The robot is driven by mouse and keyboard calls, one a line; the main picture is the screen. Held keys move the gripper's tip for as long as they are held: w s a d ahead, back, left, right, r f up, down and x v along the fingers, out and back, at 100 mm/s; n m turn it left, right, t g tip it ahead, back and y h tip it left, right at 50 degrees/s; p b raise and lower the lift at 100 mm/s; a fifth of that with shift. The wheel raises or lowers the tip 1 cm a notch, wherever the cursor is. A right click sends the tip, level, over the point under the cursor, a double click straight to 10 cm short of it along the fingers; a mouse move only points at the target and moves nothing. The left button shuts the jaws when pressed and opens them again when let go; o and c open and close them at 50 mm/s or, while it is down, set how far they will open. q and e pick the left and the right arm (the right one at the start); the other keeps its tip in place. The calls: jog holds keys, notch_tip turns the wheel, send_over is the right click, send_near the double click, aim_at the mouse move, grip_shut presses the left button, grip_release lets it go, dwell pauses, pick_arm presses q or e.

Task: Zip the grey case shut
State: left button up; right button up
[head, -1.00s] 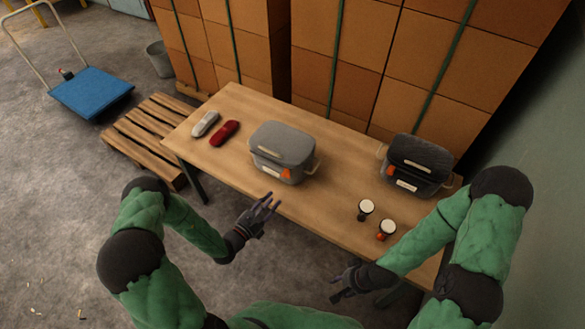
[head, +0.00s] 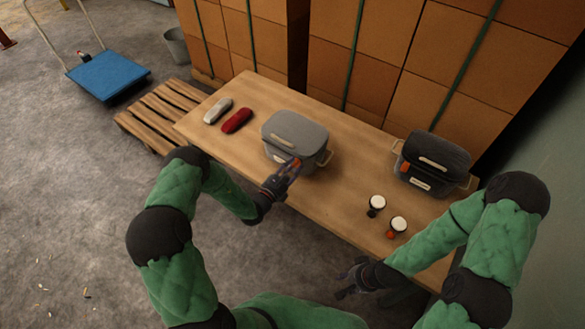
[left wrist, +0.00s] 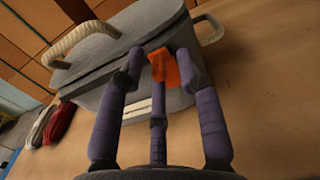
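The grey case (head: 297,138) stands upright on the table, its lid lying down on the body; I cannot tell how far the zip runs. An orange pull tab hangs on its front side, also seen in the left wrist view (left wrist: 162,66). My left gripper (head: 290,168) is at the case's front, by the tab. In the left wrist view its fingers (left wrist: 158,58) are spread around the tab, with a gap on the left finger's side. I cannot tell if any finger touches it. My right gripper (head: 346,282) is open and empty, off the table's front edge.
A black case (head: 434,160) with an orange tab stands at the table's right. Stacked boxes (head: 420,60) rise behind.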

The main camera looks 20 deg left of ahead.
aim_at(264, 140)
pick_arm(q)
jog(key=shift+w, duration=0.1)
grip_shut()
dwell(0.3)
jog(key=w+a, duration=0.1)
jog(key=a, duration=0.2)
jog(key=w+a+b, duration=0.1)
jog(key=a, duration=0.2)
jog(key=w+a, duration=0.1)
jog(key=a, duration=0.2)
jog(key=shift+w+a+f, duration=0.15)
jog(key=shift+a, duration=0.15)
jog(key=a, duration=0.1)
jog(key=w+a, duration=0.1)
jog(key=a, duration=0.1)
jog(key=w+a+b, duration=0.1)
jog(key=a, duration=0.1)
jog(key=shift+a, duration=0.4)
pick_arm(e)
jog(key=shift+w+a+f, duration=0.15)
jog(key=shift+a+f, duration=0.3)
jog(key=shift+f, duration=0.1)
jog(key=shift+w+a+f, duration=0.15)
jog(key=shift+a+f, duration=0.3)
jog(key=shift+f, duration=0.05)
